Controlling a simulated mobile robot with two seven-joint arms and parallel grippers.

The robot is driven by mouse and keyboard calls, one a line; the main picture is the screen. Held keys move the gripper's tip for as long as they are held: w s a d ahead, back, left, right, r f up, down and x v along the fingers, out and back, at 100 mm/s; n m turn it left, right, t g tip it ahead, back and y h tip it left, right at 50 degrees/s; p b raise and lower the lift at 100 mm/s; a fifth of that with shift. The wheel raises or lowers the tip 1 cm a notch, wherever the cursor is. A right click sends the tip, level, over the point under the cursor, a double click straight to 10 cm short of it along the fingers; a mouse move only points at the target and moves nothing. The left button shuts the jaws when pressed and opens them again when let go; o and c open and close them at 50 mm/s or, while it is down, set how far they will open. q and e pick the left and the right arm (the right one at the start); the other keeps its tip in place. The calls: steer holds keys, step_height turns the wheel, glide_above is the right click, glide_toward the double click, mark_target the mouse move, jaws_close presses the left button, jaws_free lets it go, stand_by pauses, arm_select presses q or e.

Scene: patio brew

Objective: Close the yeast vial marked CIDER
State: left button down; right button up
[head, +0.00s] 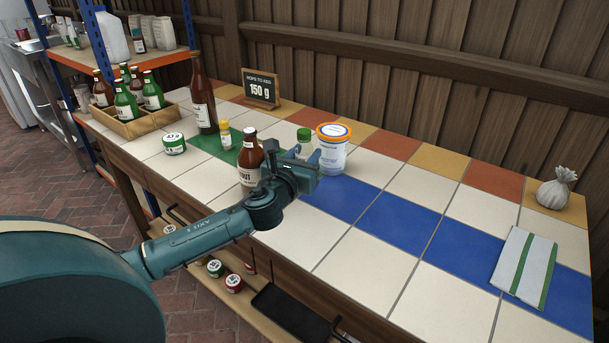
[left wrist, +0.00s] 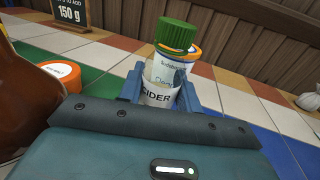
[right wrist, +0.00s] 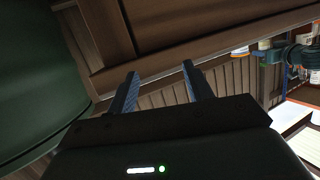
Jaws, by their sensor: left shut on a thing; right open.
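The yeast vial marked CIDER (left wrist: 163,80) is a clear vial with a white label. A ribbed green cap (left wrist: 177,35) sits on its top; I cannot tell how tightly. My left gripper (left wrist: 160,92) is shut around the vial's body, one finger on each side. In the head view the vial's green cap (head: 304,134) shows just above my left gripper (head: 305,160), which hides the lower vial. My right gripper (right wrist: 160,85) is open and empty in the right wrist view, away from the vial, and is outside the head view.
A brown stout bottle (head: 250,158) stands left of the vial, and a white tub with an orange-rimmed lid (head: 333,158) close behind it. A small yellow-capped bottle (head: 224,136) and green tin (head: 174,144) stand further left. The tiles between the tub and the towel (head: 525,264) are clear.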

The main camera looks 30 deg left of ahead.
arm_select(q)
step_height(320, 180, down, 5)
steer(key=shift+r+b, duration=0.1)
steer(key=shift+b, duration=1)
arm_select(e)
steer(key=f, duration=0.1)
steer(key=a+f, duration=0.1)
steer(key=shift+w+f+n+g, duration=0.25)
steer(key=shift+f+n+g, duration=0.05)
steer(key=shift+f+n, duration=0.1)
arm_select(q)
steer(key=shift+f, duration=0.2)
steer(key=c, duration=1)
jaws_free()
steer(key=shift+o, duration=0.2)
arm_select(e)
steer(key=shift+r, duration=0.1)
